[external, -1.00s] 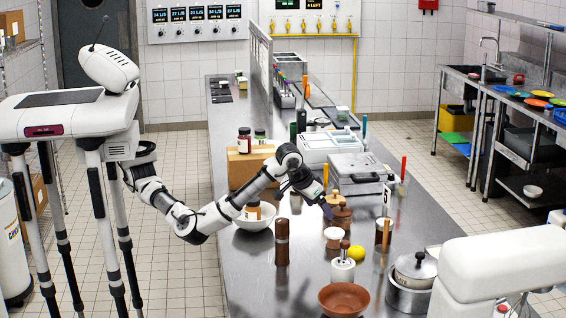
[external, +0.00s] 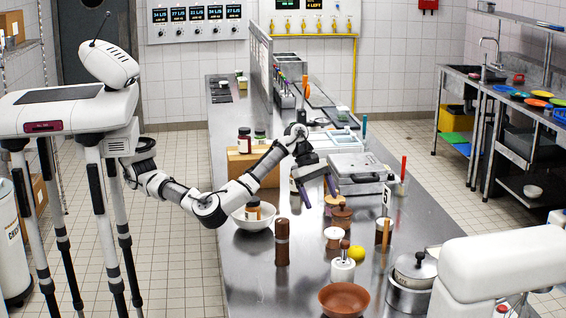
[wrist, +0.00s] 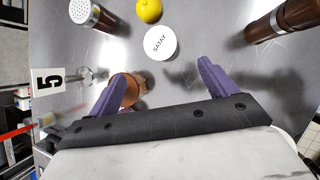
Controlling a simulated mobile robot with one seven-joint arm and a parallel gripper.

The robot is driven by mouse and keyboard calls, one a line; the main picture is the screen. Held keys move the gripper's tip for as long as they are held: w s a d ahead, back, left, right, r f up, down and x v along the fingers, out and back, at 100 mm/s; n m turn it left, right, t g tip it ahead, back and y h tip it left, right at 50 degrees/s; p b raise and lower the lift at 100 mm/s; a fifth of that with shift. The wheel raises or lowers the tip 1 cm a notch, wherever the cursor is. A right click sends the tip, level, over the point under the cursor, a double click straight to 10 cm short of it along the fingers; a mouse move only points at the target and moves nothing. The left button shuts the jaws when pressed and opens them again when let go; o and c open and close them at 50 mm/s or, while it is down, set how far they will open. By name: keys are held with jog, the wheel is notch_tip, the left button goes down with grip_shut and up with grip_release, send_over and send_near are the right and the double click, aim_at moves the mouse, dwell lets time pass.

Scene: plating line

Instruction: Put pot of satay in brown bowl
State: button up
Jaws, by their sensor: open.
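The pot of satay (wrist: 160,43) shows its round white lid, marked SATAY, in the wrist view. In the external view the pot (external: 333,238) stands upright on the steel counter, behind the brown bowl. The brown bowl (external: 343,300) sits at the near end of the counter and looks empty; it is not in the wrist view. My gripper (external: 320,201) is open and empty above the counter, its purple fingers pointing down. In the wrist view the gripper (wrist: 162,70) has the satay lid just beyond the gap between its fingertips, apart from both.
A brown mill (external: 282,242) stands left of the pot, and a lemon (external: 357,254) lies near it. A wooden-topped pot (external: 342,217) is close behind, beneath my fingers. A number 5 sign (wrist: 48,81) stands to one side. A lidded steel pot (external: 410,292) is right of the bowl.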

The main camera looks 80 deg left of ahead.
jog(key=n, duration=0.2)
send_near(334, 232)
jog(key=shift+h, duration=0.3)
jog(key=x, duration=0.4)
jog(key=shift+w+a+f, duration=0.2)
jog(key=shift+f, duration=0.15)
jog(key=p+x, duration=0.2)
jog(key=x, duration=0.2)
jog(key=shift+d+f, duration=0.2)
jog(key=shift+w+d+f, duration=0.15)
jog(key=shift+d+f, duration=0.05)
jog(key=shift+f, duration=0.3)
jog(key=c, duration=1.1)
jog(key=shift+c, duration=0.2)
jog(key=shift+r, duration=0.15)
